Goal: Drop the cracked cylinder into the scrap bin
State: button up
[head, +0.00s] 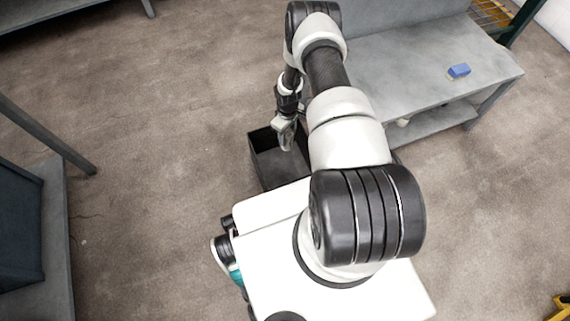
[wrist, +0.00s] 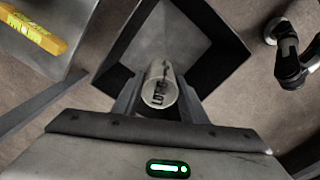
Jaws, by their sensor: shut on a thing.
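The cylinder (wrist: 160,88) is pale, with dark lettering and a dark jagged line down its side in the wrist view. My gripper (wrist: 160,105) is shut on it, one finger on either side. In the head view my gripper (head: 287,138) hangs pointing down over the bin. The scrap bin (wrist: 228,62) is a dark, open-topped square box on the floor. The cylinder shows against the bin's grey inside, within the rim's outline. The bin's wall (head: 262,141) shows in the head view, partly hidden by my arm and base.
A grey workbench (head: 420,60) with a lower shelf stands at the upper right, a blue block (head: 459,71) on it. In the wrist view a yellow level-like bar (wrist: 32,32) lies on a grey surface. Floor left of the bin is clear.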

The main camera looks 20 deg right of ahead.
jog(key=o, duration=1.5)
notch_tip(320, 180, up, 18)
jog(key=p, duration=0.5)
jog(key=shift+f, duration=0.2)
